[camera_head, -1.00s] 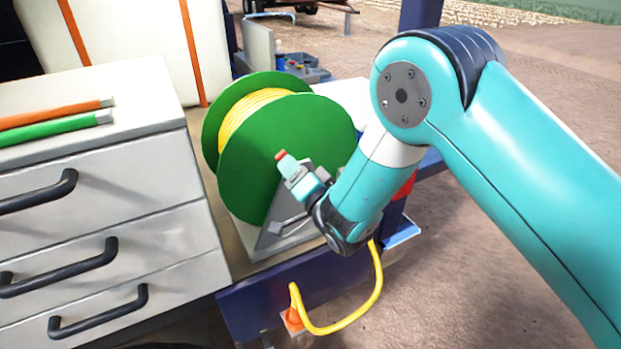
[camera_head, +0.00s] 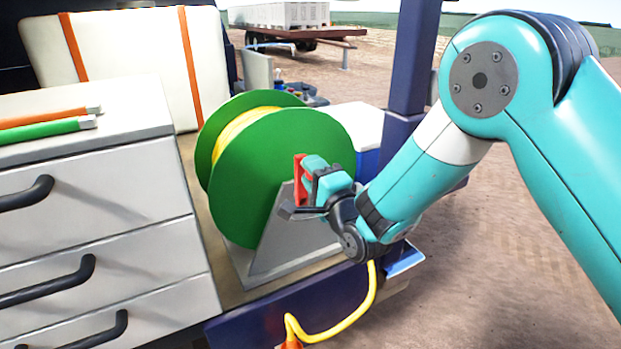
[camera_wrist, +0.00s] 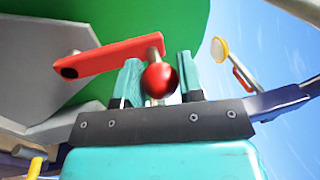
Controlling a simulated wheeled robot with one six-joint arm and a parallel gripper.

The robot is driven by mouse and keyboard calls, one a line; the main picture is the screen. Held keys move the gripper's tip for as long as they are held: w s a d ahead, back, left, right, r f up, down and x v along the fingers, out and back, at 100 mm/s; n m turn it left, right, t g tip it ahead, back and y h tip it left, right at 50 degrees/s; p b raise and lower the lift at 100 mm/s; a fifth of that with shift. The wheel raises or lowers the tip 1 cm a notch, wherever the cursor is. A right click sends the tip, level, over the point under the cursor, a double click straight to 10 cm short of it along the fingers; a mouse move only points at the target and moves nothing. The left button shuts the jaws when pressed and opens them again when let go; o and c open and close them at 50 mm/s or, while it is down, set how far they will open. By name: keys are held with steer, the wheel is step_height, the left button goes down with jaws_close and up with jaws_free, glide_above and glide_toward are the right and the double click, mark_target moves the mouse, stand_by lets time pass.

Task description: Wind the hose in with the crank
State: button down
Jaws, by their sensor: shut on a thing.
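The green hose reel (camera_head: 280,165) stands on a grey bracket (camera_head: 285,245) with yellow hose (camera_head: 235,130) wound between its discs. The red crank arm (camera_head: 299,180) is at the front of the reel; in the wrist view the crank arm (camera_wrist: 110,57) runs left from the handle. My gripper (camera_head: 318,183) is shut on the crank handle, whose round red knob (camera_wrist: 159,80) sits between the two teal fingers (camera_wrist: 160,82). The free hose (camera_head: 355,315) hangs below the bench edge, with an orange end (camera_head: 291,345) at the bottom of the picture.
A grey drawer cabinet (camera_head: 100,200) with black handles stands left of the reel. An orange tube (camera_head: 50,117) and a green tube (camera_head: 45,131) lie on it. A blue post (camera_head: 410,75) and a blue-white box (camera_head: 360,130) are behind. Open ground lies right.

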stand_by(0.3)
steer(key=c, duration=0.7)
jaws_free()
steer(key=shift+d, duration=0.15)
steer(key=shift+c, duration=0.2)
steer(key=shift+s+d+f+b, duration=0.15)
steer(key=shift+s+f+b, duration=0.1)
steer(key=shift+s+b, duration=0.15)
steer(key=b+v, duration=0.1)
steer(key=v, duration=1.5)
steer(key=shift+s, duration=0.15)
steer(key=shift+d+r, duration=0.1)
